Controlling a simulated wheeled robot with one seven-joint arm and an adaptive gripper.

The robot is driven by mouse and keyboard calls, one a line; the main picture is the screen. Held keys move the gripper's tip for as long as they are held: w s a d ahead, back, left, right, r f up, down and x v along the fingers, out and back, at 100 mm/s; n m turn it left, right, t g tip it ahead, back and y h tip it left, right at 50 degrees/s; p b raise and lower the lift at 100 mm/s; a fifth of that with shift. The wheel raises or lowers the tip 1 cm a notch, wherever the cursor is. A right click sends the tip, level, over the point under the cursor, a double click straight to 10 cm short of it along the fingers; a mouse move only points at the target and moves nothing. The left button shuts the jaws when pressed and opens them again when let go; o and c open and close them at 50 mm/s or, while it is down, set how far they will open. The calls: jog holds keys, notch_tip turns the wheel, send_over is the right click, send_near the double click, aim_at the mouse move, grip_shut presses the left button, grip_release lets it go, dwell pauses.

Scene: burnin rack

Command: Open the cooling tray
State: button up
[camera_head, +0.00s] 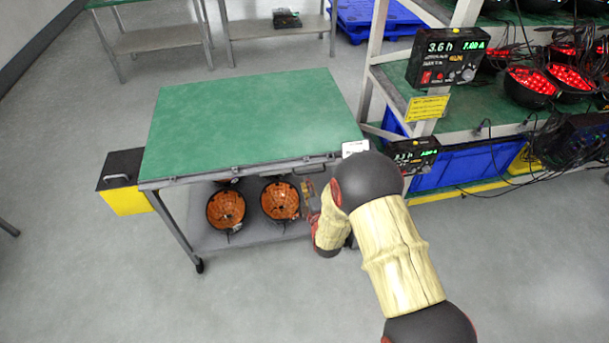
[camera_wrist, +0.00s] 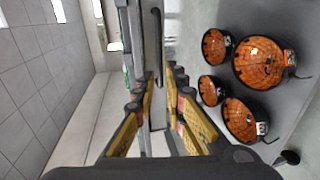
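The green-topped metal cart (camera_head: 250,110) stands left of my arm. A grey tray or drawer front with a dark handle (camera_head: 311,169) runs under its top edge, and looks shut. In the wrist view, turned on its side, the dark bar handle (camera_wrist: 157,55) runs up the middle. My gripper (camera_head: 309,190) is at the cart's front, near the right end. In the wrist view my gripper (camera_wrist: 155,85) has its yellow-sided fingers apart, one on each side of the handle. I see no clear contact. My arm hides the cart's front right corner.
Black bowl-like lamps with orange insides (camera_head: 226,208) sit on the cart's lower shelf, close to my gripper. A yellow bin with a black lid (camera_head: 122,182) stands left. A rack with red-lit lamps and cables (camera_head: 530,88) is on the right. The front floor is clear.

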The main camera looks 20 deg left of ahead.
aim_at(304, 174)
jog(key=b+x, duration=0.1)
jog(key=x, duration=0.5)
jog(key=shift+w+a+b, duration=0.1)
jog(key=shift+w+b, duration=0.15)
jog(key=shift+b, duration=0.15)
jog(key=shift+c, duration=0.8)
grip_shut()
jog(key=shift+f, duration=0.1)
jog(key=shift+s, duration=0.1)
jog(key=f+v, duration=0.2)
jog(key=v, duration=0.8)
jog(key=f+p+v, duration=0.1)
jog(key=f+v, duration=0.1)
jog(key=v, duration=0.9)
jog(key=shift+s+d+f, duration=0.25)
jog(key=shift+s+d, duration=0.2)
jog(key=shift+s, duration=0.25)
jog(key=shift+o, duration=0.8)
grip_release()
